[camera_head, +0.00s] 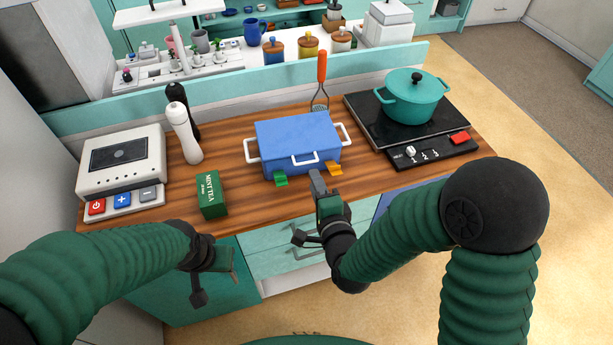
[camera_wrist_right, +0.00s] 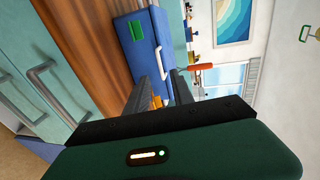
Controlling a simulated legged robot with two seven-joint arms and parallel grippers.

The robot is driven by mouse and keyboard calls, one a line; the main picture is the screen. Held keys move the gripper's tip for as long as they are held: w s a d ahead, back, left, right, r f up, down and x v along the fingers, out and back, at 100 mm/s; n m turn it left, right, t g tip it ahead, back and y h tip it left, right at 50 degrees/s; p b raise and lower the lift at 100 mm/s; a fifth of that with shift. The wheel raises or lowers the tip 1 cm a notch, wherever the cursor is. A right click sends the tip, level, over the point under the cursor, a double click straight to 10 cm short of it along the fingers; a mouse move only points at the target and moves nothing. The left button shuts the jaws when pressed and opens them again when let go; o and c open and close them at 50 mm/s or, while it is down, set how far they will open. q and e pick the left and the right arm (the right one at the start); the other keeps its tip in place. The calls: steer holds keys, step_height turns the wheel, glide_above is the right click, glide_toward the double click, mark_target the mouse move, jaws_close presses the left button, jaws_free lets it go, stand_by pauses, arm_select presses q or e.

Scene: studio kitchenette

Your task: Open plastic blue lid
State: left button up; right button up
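A blue plastic box with a blue lid (camera_head: 297,132) sits closed on the wooden counter. It has white side handles and a white front handle (camera_head: 305,158). A green tab (camera_head: 281,181) and an orange tab (camera_head: 334,169) stick out at its front base. My right gripper (camera_head: 318,180) is in front of the box, near the orange tab. In the right wrist view its fingers (camera_wrist_right: 163,78) are apart and empty, pointing towards the blue box (camera_wrist_right: 137,50) and its white handle (camera_wrist_right: 159,59).
A green tea box (camera_head: 211,195) stands left of the blue box. A white mill (camera_head: 184,133) and a scale-like device (camera_head: 122,165) are further left. A teal pot (camera_head: 412,97) stands on the black cooktop (camera_head: 370,125) at right. An orange-handled utensil (camera_head: 321,75) is behind the box.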

mark_target(310, 162)
steer(key=x, duration=0.5)
steer(key=d+x, duration=0.1)
steer(key=x, duration=0.2)
steer(key=shift+w+a+f+p, duration=0.1)
steer(key=shift+w+f+p, duration=0.05)
steer(key=shift+w+p, duration=0.2)
steer(key=shift+w+a, duration=0.25)
steer(key=shift+a, duration=0.15)
steer(key=shift+s+d, duration=0.1)
steer(key=shift+d, duration=0.2)
jaws_close()
steer(key=shift+f, duration=0.1)
